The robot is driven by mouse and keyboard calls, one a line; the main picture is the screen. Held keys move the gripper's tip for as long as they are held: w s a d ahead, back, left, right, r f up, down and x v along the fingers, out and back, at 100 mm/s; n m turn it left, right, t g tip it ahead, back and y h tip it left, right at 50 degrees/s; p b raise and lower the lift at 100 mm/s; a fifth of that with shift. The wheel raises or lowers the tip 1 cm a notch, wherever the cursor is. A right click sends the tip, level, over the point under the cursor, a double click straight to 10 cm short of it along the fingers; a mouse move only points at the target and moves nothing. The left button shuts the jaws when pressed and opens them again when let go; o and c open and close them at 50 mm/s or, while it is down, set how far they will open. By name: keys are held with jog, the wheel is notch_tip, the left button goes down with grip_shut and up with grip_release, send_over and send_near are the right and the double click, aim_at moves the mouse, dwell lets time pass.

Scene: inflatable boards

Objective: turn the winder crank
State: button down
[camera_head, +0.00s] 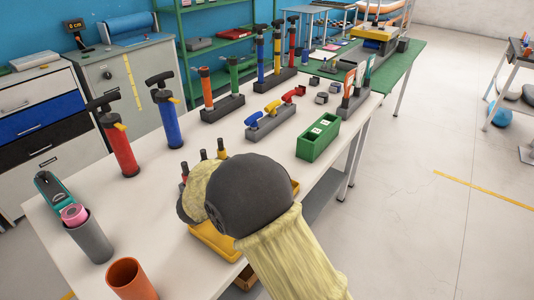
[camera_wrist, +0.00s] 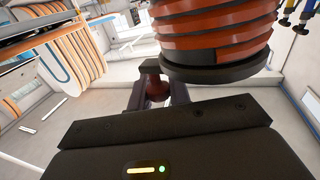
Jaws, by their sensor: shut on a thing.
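In the wrist view my gripper (camera_wrist: 157,84) has its two dark fingers closed around a small dark red knob (camera_wrist: 155,91), which appears to be the handle of the winder crank. The fingers hide most of the knob, and the rest of the crank is not clear. A large drum-like shape with orange windings (camera_wrist: 215,36) and a dark rim fills the upper right of the wrist view, close to the gripper. In the head view my own arm covers the gripper, and the winder cannot be made out there.
The white table (camera_head: 160,215) holds a yellow tray (camera_head: 212,242) beside my arm, a green box (camera_head: 318,138), a red pump (camera_head: 120,150) and a blue pump (camera_head: 170,122). A grey cup (camera_head: 90,242) and an orange cup (camera_head: 132,279) stand at the front left.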

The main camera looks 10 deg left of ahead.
jog(key=m+g+h+p, duration=0.1)
jog(key=s+m+g+h+p, duration=0.1)
jog(key=g+h, duration=0.1)
jog(key=m+g+h+p, duration=0.1)
jog(key=m+g, duration=0.1)
jog(key=shift+s+a+r, duration=0.15)
jog(key=shift+s, duration=0.25)
jog(key=shift+h, duration=0.3)
dwell(0.5)
jog(key=c, duration=1.3)
grip_release()
jog(key=shift+s, duration=0.1)
jog(key=v, duration=1.2)
jog(key=shift+c, duration=0.2)
